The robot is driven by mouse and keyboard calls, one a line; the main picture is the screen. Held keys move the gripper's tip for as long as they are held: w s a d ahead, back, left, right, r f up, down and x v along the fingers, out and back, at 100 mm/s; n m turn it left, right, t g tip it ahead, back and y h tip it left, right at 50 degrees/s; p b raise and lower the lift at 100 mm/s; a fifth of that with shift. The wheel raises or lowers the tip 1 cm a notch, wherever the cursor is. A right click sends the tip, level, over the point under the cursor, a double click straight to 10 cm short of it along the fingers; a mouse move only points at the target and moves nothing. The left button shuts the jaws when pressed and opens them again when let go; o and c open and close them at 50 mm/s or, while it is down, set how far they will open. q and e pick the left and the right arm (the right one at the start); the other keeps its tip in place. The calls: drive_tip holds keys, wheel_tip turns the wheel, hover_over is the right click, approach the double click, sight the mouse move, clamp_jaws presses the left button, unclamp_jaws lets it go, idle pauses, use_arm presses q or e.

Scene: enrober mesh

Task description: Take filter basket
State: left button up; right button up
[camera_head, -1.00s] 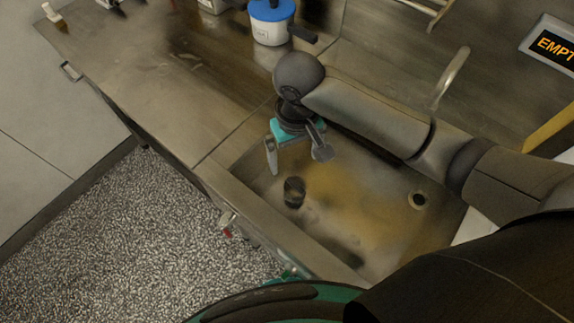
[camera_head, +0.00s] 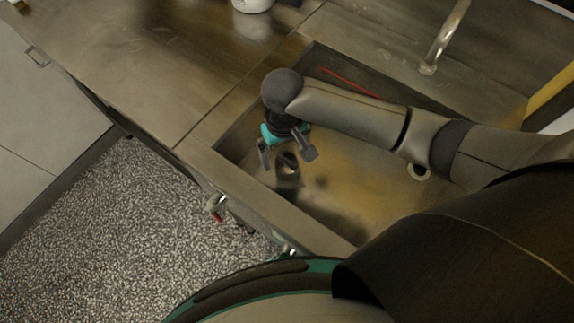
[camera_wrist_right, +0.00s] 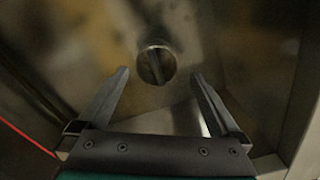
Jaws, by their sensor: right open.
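The filter basket (camera_head: 287,163) is a small dark round cup on the floor of the metal sink, near its left end. My right gripper (camera_head: 287,157) is just above it in the head view, pointing down, and partly hides it. In the right wrist view the basket (camera_wrist_right: 157,62) shows from above as a round rim with a dark bar across its inside. The open fingers of my right gripper (camera_wrist_right: 158,78) lie to either side of the view below it, with nothing between them. My left gripper is not in view.
The sink (camera_head: 349,225) has raised walls and a drain (camera_head: 419,171) to the right. A curved tap (camera_head: 447,38) stands behind it. A red line (camera_head: 348,83) runs along the back of the sink. Bare metal counter (camera_head: 150,70) lies to the left.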

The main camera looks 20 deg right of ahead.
sight(286, 159)
drive_tip(key=f, duration=0.1)
drive_tip(key=f+b, duration=0.1)
drive_tip(key=f, duration=0.2)
drive_tip(key=shift+w+d+f+b, duration=0.2)
drive_tip(key=shift+d+f+b, duration=0.05)
drive_tip(key=shift+b, duration=0.05)
drive_tip(key=shift+c, duration=0.2)
drive_tip(key=c, duration=1.4)
